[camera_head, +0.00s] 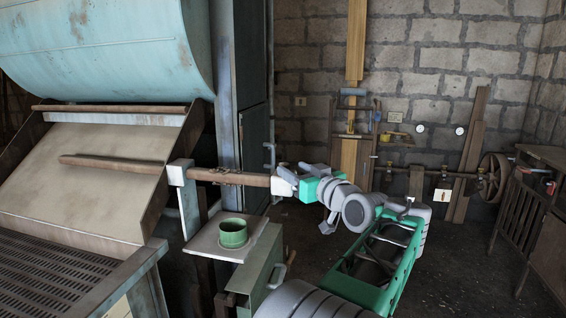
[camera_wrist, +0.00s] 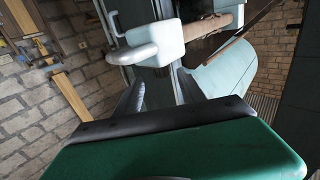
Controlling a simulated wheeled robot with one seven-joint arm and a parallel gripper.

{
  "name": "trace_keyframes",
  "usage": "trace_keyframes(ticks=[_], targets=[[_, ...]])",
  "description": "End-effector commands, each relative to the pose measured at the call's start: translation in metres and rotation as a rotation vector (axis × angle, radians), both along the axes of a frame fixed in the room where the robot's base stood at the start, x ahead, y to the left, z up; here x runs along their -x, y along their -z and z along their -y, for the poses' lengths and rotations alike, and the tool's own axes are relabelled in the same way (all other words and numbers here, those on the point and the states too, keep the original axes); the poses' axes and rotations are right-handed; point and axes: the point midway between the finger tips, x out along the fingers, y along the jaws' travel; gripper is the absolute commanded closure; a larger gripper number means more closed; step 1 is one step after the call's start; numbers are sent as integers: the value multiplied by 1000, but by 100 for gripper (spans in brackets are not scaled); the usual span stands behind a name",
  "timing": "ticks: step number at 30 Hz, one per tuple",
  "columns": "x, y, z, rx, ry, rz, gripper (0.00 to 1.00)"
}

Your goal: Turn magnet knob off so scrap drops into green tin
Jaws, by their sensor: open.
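A brown bar (camera_head: 230,178) runs out from a white plate to a white end block (camera_head: 283,186). Small rusty bits, perhaps the scrap, show on the bar. The green tin (camera_head: 233,232) stands upright on a small shelf below the bar. My gripper (camera_head: 294,177) is at the block end of the bar; its fingers are hard to make out there. In the wrist view, the white block (camera_wrist: 158,42) and a grey rounded handle (camera_wrist: 133,56), perhaps the knob, lie just beyond my open gripper (camera_wrist: 160,88). I cannot tell whether a finger touches them. Nothing shows between the jaws.
The shelf plate (camera_head: 205,243) holds the tin, with a green-grey cabinet (camera_head: 262,268) below. A large blue drum (camera_head: 110,45) and a sloped chute (camera_head: 80,180) fill the left. A wooden bench (camera_head: 540,215) stands at right. Dark floor lies open between.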

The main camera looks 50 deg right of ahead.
Motion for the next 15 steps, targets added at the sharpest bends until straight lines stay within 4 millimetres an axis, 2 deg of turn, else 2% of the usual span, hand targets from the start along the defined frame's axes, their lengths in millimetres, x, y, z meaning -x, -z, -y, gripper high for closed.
trace_keyframes(ticks=[3, 6, 15], targets=[[-25, -3, 6, -2, -9, -1, 52], [-38, -3, 11, -1, -7, -1, 52], [-43, 0, 16, 0, -1, -1, 52]])
